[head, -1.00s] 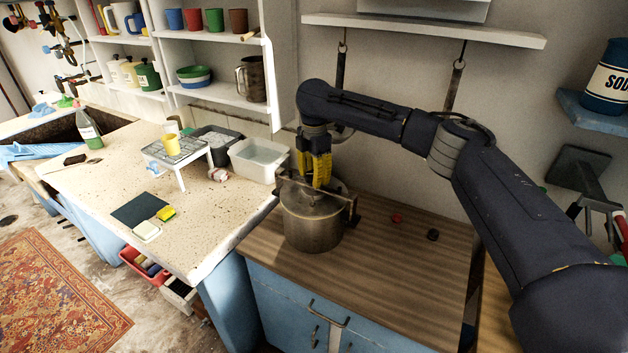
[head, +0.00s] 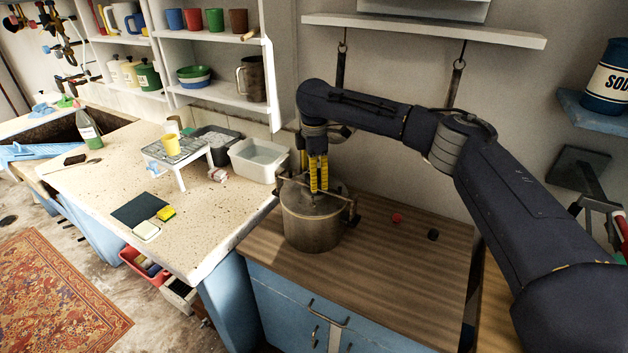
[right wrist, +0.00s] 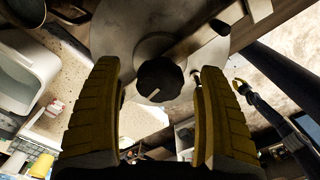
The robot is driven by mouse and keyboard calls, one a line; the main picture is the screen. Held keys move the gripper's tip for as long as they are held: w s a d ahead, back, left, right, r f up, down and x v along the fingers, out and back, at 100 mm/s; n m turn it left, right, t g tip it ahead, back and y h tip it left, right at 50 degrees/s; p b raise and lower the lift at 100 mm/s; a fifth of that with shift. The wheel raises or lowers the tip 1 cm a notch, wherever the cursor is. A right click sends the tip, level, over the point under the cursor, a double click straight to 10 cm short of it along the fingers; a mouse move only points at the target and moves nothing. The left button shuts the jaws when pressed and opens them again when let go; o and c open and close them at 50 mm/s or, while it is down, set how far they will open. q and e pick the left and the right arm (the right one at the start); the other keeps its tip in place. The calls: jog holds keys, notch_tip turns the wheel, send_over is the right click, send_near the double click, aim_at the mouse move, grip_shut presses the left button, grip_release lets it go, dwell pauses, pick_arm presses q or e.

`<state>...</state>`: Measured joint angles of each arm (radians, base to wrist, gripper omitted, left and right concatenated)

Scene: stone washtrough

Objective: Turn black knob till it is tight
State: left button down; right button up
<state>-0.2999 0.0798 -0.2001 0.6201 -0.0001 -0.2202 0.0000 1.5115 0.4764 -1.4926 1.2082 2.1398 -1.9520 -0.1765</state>
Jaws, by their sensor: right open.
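The metal pot (head: 312,225) stands on the wooden cabinet top, its lid crossed by a clamp bar. In the right wrist view, a ridged black knob (right wrist: 160,79) with a pale mark sits at the middle of the round lid (right wrist: 128,25). My right gripper (head: 318,188) points down over the lid. Its yellow fingers are open, one on each side of the knob in the right wrist view (right wrist: 158,80), with gaps on both sides. In the head view the fingers hide the knob. How low the fingertips reach is unclear.
A small red piece (head: 397,217) and a small black piece (head: 433,235) lie right of the pot. A white tub (head: 258,160) stands on the stone counter to the left. A hanging shelf (head: 425,31) is above my arm. The cabinet's front right is clear.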

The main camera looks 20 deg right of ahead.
dwell(0.3)
jog(key=n, duration=0.3)
jog(key=shift+n, duration=0.4)
jog(key=n, duration=0.4)
jog(key=shift+n, duration=0.3)
jog(key=n, duration=0.7)
jog(key=shift+n, duration=0.4)
